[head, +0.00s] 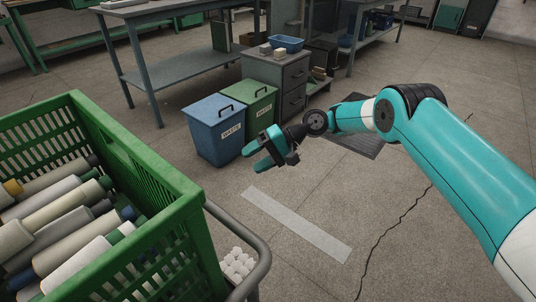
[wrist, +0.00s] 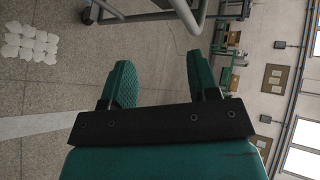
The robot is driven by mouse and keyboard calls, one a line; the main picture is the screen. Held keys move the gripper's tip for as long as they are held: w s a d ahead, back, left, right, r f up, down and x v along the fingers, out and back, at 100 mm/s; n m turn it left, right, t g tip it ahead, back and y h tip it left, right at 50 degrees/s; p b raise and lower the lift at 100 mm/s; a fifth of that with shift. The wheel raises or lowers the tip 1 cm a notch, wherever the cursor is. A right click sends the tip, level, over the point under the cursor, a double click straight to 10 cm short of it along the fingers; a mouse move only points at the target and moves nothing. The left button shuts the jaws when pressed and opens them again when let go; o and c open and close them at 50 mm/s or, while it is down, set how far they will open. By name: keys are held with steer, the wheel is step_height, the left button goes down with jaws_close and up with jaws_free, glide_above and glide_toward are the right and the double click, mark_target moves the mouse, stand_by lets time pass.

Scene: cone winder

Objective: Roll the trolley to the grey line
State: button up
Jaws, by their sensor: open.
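The trolley shows at the left of the head view by its grey tube handle (head: 259,262), with a green crate (head: 150,180) of yarn cones on it. In the wrist view, a grey tube frame (wrist: 183,12) and a caster (wrist: 88,15) show at the top, apart from my fingers. The grey line (head: 295,224) is a pale strip on the floor, right of the trolley; a pale strip (wrist: 40,125) also shows in the wrist view. My gripper (head: 252,158) is open and empty, beyond the handle and above the floor; its fingers (wrist: 160,65) are spread. The trolley's lower part is hidden in the head view.
Blue (head: 215,130) and green (head: 250,107) waste bins stand beyond the line, beside a grey drawer cabinet (head: 290,85). A workbench (head: 165,68) is behind. White round pieces (head: 238,265) lie near the handle. The floor around the line is clear. A dark crack (head: 395,225) runs to its right.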

steer(key=shift+w+d+r+b, duration=0.2)
steer(key=shift+w+d+b, duration=0.2)
steer(key=shift+d, duration=0.4)
steer(key=shift+w+d+r+b, duration=0.15)
steer(key=shift+w+d+b, duration=0.25)
steer(key=shift+d, duration=0.4)
